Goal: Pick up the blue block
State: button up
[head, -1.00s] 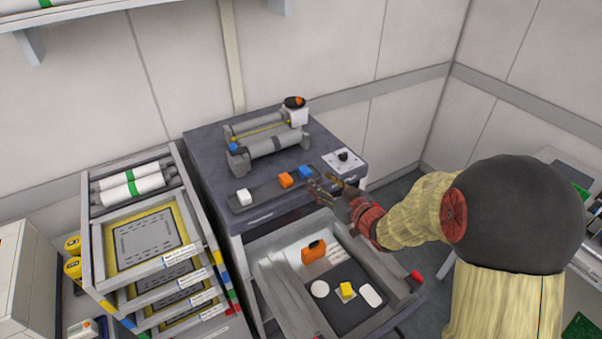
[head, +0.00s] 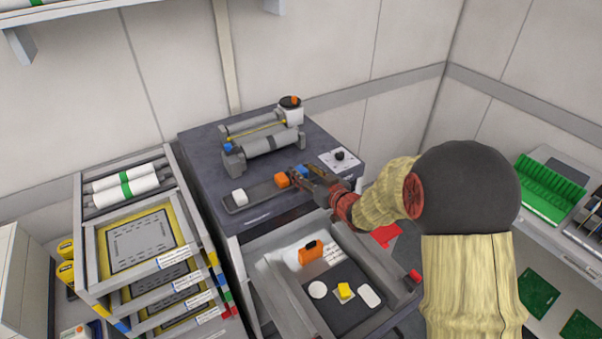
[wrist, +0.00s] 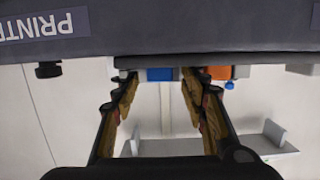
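The blue block (head: 302,170) sits at the right end of a dark strip tray (head: 232,208) on the dark bench top, partly hidden behind my gripper in the head view. In the wrist view the blue block (wrist: 160,74) shows between the two fingers, beyond their tips. My gripper (wrist: 158,82) is open, its fingers apart with nothing between them. In the head view my gripper (head: 300,178) is just in front of the blue block. I cannot tell whether it touches the block.
An orange block (head: 281,180) lies just left of the blue one, and a white block (head: 240,197) farther left. A roller device (head: 265,145) stands behind. A knob panel (head: 340,160) is to the right. An open drawer (head: 270,285) lies below.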

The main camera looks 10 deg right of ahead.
jog(key=c, duration=1)
grip_shut()
